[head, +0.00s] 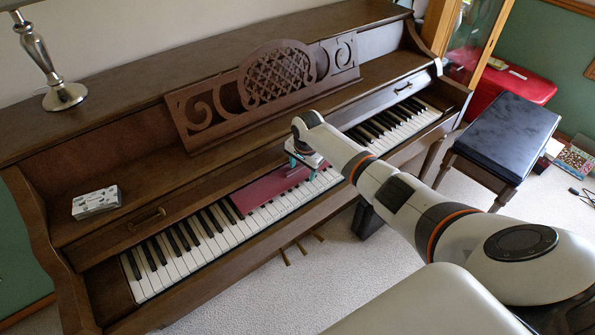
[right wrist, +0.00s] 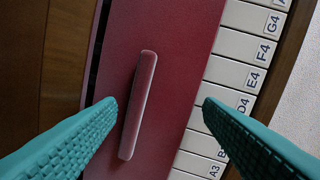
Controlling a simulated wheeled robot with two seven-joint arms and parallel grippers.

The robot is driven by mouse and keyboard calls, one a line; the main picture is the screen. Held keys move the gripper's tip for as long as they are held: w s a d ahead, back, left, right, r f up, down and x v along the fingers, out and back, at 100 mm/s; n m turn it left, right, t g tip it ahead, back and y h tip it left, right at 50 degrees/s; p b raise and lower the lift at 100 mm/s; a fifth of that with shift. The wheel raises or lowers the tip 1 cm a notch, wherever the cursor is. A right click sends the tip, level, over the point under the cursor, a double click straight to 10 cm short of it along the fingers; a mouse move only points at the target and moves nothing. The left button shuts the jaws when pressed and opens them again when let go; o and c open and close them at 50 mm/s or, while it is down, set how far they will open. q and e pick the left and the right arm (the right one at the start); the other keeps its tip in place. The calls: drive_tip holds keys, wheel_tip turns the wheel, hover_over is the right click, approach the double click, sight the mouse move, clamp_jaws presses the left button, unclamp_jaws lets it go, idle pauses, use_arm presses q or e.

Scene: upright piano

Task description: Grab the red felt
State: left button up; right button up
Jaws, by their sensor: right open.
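The red felt (head: 265,190) lies as a flat dark red strip over the middle of the piano keyboard. It fills the middle of the right wrist view (right wrist: 170,50), with a raised pinkish-red bar (right wrist: 138,105) on top like a handle. My right gripper (head: 300,166) is over the right end of the felt in the head view. In the right wrist view its two teal fingers are open and apart, with the bar between them, closer to the left finger. Nothing is held. My left gripper is not in view.
White keys with note labels (right wrist: 250,75) show beside the felt. The wooden piano (head: 110,225) has a carved music stand (head: 275,80) behind my right arm. A small patterned box (head: 97,202) sits left on the piano. A black bench (head: 507,135) stands at right.

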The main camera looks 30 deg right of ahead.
drive_tip(key=c, duration=0.7)
drive_tip(key=shift+r, duration=0.15)
